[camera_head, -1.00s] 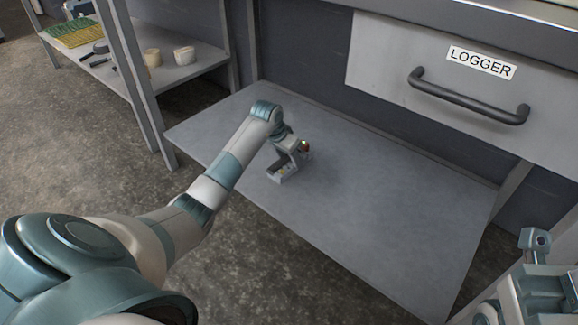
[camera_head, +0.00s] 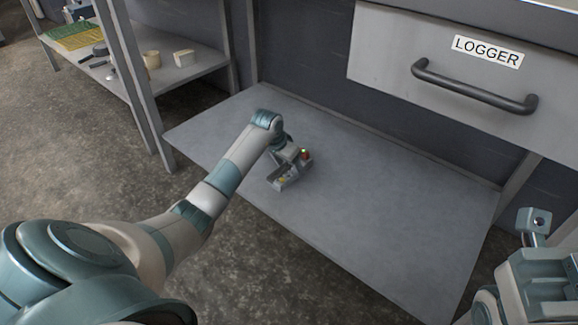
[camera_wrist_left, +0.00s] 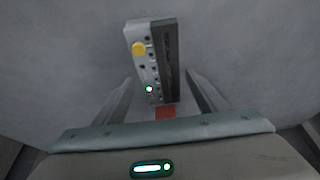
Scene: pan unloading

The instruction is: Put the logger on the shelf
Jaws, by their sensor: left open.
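The logger (camera_wrist_left: 153,62) is a small grey and dark box with a yellow button, a green-lit spot and a row of small holes. In the left wrist view it lies on the grey shelf board (camera_head: 370,225), with its near end between my two fingers. A red patch shows at that end. My left gripper (camera_wrist_left: 163,100) is open, with a finger on each side and gaps to the box. In the head view the logger (camera_head: 284,180) sits under my left wrist, partly hidden by it. Only part of my right arm shows at the lower right; its fingers cannot be made out.
A drawer front (camera_head: 400,55) labelled LOGGER, with a dark handle (camera_head: 475,88), overhangs the back right of the board. The board's middle and right are clear.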

